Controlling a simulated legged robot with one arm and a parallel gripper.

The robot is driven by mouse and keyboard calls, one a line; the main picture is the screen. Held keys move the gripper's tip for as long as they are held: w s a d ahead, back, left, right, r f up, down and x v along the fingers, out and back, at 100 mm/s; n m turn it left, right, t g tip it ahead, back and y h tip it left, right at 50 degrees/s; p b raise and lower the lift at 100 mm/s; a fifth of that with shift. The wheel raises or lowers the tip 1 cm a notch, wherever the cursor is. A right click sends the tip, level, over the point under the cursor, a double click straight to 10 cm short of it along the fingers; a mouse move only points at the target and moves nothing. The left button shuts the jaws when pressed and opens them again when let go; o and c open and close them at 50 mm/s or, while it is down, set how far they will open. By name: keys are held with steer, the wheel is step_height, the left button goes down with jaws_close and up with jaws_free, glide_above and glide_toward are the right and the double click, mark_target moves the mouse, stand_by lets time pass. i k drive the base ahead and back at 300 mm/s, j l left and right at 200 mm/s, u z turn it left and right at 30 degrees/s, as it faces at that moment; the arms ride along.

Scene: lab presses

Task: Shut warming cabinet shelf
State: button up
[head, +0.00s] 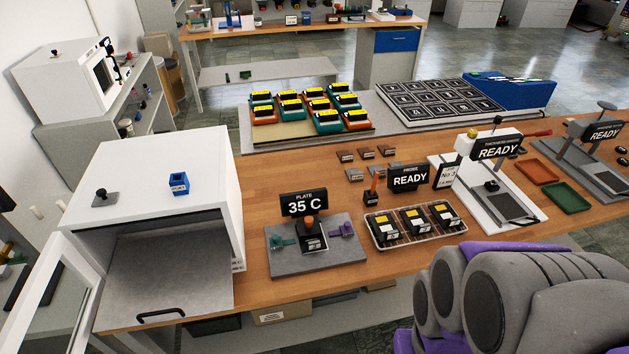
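The white warming cabinet (135,165) stands at the left end of the wooden bench, with its front opening facing me. Its white-framed glass door (80,285) stands swung open to the left. The grey shelf (175,275) shows through the opening, and its visible part is empty. A black bar handle (160,315) is at the shelf's front edge, near the bench edge. I cannot tell exactly how far the shelf sticks out. My folded grey and purple arm is at the lower right, well away from the cabinet. I see no gripper fingers.
A blue block (179,184) and a black knob sit on the cabinet top. Right of the cabinet stand a plate device (315,245) reading 35 C, a rack (415,226) of small blocks and a press (480,185). Bare bench lies behind the plate device.

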mark_target(170, 273)
steer(key=u, duration=1.7)
